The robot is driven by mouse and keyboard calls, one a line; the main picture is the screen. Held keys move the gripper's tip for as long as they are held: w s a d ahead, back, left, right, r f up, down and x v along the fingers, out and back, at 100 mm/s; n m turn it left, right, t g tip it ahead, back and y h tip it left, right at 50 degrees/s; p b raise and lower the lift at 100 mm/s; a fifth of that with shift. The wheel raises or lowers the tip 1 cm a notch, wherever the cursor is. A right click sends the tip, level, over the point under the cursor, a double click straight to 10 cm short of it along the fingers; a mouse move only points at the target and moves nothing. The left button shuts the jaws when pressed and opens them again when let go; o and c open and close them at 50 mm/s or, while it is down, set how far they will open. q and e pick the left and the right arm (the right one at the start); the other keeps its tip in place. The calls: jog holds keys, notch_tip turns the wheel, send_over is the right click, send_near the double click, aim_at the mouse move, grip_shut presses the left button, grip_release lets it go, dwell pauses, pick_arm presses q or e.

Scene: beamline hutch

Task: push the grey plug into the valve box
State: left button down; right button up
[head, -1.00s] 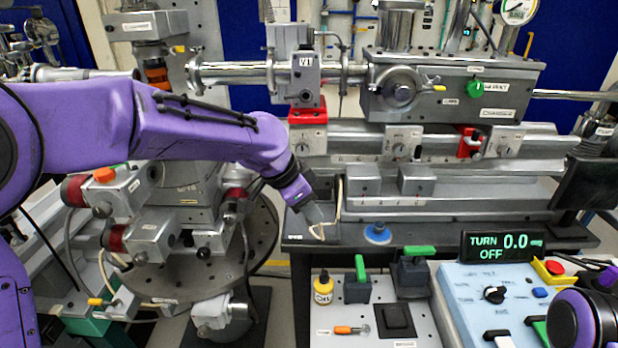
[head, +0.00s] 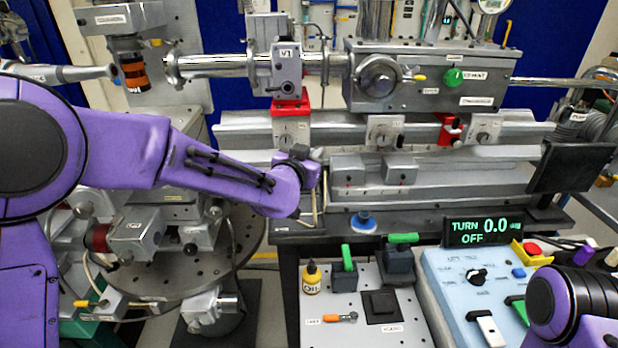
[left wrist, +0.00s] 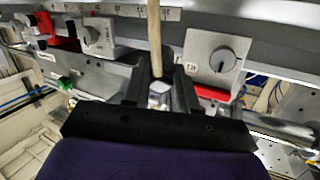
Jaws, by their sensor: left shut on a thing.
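The grey plug (left wrist: 160,92) is held between the dark fingers of my left gripper (left wrist: 160,98) in the left wrist view, with a beige cable (left wrist: 154,40) running from it. In the head view my left gripper (head: 311,154) is in front of the rail, and the cable (head: 315,208) hangs beside it. The plug is too small or hidden to make out there. The valve box, which I take to be the grey box labelled V1 (head: 287,72), stands above the gripper on a red base, apart from it. My right gripper is out of view.
A long grey rail (head: 345,130) with knobbed clamps runs behind my gripper. A larger box with a green knob (head: 453,77) stands to the right. A blue round piece (head: 363,222) sits on the dark bench edge. Levers, a bottle (head: 312,278) and a control panel (head: 470,300) are in front.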

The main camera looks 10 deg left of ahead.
pick_arm(q)
jog(key=r+y, duration=0.1)
jog(key=r+n+t+y, duration=0.1)
jog(key=r, duration=0.1)
jog(key=a+r+t+y, duration=0.1)
jog(key=r, duration=0.1)
jog(key=shift+w+a+r+n, duration=0.1)
jog(key=shift+w+r+n, duration=0.1)
jog(key=shift+n, duration=0.2)
jog(key=s+a+r+n+t+y, duration=0.2)
jog(key=a+r+t+y, duration=0.15)
jog(key=r, duration=0.25)
jog(key=shift+y, duration=0.25)
jog(key=shift+w+a+r, duration=0.1)
jog(key=shift+w+a, duration=0.2)
jog(key=shift+w, duration=0.75)
jog(key=shift+w+a, duration=0.3)
jog(key=shift+w, duration=0.8)
jog(key=shift+w+a+r, duration=0.1)
jog(key=shift+w+a, duration=0.2)
jog(key=shift+w, duration=0.75)
jog(key=shift+w+a, duration=0.1)
jog(key=shift+w, duration=0.3)
jog(key=c, duration=0.8)
grip_release()
